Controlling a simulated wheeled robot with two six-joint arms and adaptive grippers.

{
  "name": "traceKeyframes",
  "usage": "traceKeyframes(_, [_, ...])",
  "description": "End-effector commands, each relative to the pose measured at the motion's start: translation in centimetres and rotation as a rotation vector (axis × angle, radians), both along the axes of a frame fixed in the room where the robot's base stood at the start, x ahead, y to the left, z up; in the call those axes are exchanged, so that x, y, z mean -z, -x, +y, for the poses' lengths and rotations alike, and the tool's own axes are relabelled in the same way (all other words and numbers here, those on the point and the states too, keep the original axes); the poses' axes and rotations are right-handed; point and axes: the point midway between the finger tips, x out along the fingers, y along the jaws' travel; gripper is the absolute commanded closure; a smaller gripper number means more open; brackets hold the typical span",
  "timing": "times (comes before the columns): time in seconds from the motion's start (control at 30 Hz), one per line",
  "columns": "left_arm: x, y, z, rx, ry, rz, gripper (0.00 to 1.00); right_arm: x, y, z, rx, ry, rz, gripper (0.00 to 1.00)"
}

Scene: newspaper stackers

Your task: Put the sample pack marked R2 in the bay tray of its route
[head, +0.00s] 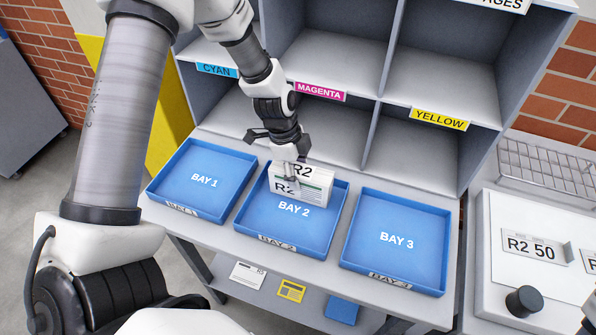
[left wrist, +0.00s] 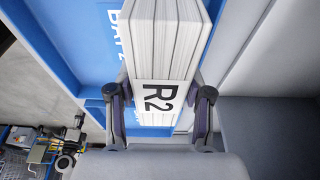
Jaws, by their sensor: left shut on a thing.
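The R2 sample pack (head: 314,189) is a white stack with R2 printed on its label; it fills the middle of the left wrist view (left wrist: 166,45). My left gripper (head: 289,170) is shut on the pack, with one finger on each side in the left wrist view (left wrist: 158,108). The pack is over the rear part of the blue BAY 2 tray (head: 268,222); I cannot tell whether it touches the tray floor. The BAY 1 tray (head: 205,195) and the BAY 3 tray (head: 397,255) look empty.
A grey shelf unit with cyan, magenta (head: 320,92) and yellow (head: 440,119) labels stands behind the trays. A white counter at right bears a sign R2 50 (head: 533,246), a black knob (head: 524,301) and a wire rack (head: 547,167). Small items lie on a lower shelf.

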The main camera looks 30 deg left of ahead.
Motion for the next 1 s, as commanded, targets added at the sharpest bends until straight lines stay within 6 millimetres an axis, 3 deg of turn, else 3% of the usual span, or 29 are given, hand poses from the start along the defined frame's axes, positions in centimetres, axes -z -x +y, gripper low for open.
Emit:
traceKeyframes(0.03, [0.1,0.0,0.0,0.000,0.000,0.000,0.43,0.1,0.0,0.0,0.000,0.000,0.000,0.52])
traceKeyframes(0.1, [0.1,0.0,0.0,0.000,0.000,0.000,0.24,0.1,0.0,0.0,0.000,0.000,0.000,0.52])
traceKeyframes(0.5, [-0.8,0.0,0.1,0.000,0.001,-0.002,0.24,-0.3,0.0,0.0,0.000,0.000,0.000,0.52])
traceKeyframes(0.9, [-9.7,0.5,2.2,-0.001,0.001,-0.006,0.24,1.0,0.0,0.0,0.000,0.000,0.000,0.52])
traceKeyframes(1.0, [-11.2,0.6,2.5,0.001,0.000,-0.002,0.24,1.1,0.0,0.0,0.000,0.000,0.000,0.52])
